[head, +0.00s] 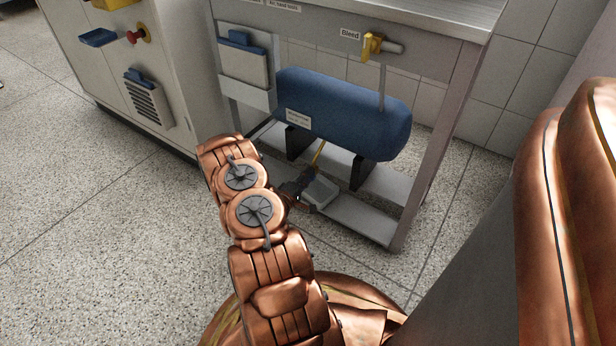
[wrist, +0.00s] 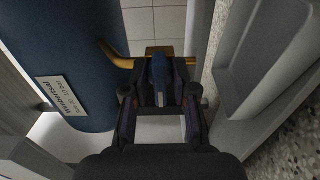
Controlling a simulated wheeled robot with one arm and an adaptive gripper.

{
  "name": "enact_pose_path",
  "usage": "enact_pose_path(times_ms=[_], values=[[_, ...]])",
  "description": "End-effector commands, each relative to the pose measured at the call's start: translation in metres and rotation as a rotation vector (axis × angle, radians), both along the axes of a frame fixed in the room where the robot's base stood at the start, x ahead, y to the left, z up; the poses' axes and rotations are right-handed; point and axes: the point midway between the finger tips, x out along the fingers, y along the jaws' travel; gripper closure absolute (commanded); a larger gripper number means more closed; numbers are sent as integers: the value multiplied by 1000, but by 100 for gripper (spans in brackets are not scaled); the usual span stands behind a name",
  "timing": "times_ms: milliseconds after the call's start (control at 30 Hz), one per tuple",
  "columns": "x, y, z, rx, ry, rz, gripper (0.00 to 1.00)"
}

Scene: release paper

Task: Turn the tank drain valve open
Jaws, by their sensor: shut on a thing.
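The blue tank (head: 345,112) lies on its side on dark supports under the bench; it fills the left of the wrist view (wrist: 70,75). A thin yellow brass drain pipe (head: 318,154) comes down below it. In the wrist view the brass pipe (wrist: 118,57) bends from the tank to the drain valve, whose blue lever (wrist: 158,78) stands between my fingers. My gripper (wrist: 160,92) is shut on this lever. In the head view my gripper (head: 299,188) is small and dark below the tank, and the lever is hidden.
A pale tray (head: 319,194) sits beneath the drain. The bench's front leg (head: 430,150) stands to the right. A yellow bleed valve (head: 372,45) is above the tank. A cabinet (head: 135,60) stands at the left. The speckled floor (head: 110,240) in front is clear.

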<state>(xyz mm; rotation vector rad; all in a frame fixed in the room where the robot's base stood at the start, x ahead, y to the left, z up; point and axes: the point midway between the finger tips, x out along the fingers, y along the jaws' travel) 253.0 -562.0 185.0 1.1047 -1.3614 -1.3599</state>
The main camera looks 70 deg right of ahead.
Motion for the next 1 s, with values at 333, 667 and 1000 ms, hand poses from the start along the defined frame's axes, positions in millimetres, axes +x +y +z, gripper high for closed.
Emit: enact_pose_path(times_ms=[333,667,1000], values=[[6,4,-6,16,-32,3,100],[12,6,-11,24,-54,9,100],[13,8,-14,26,-78,9,95]])
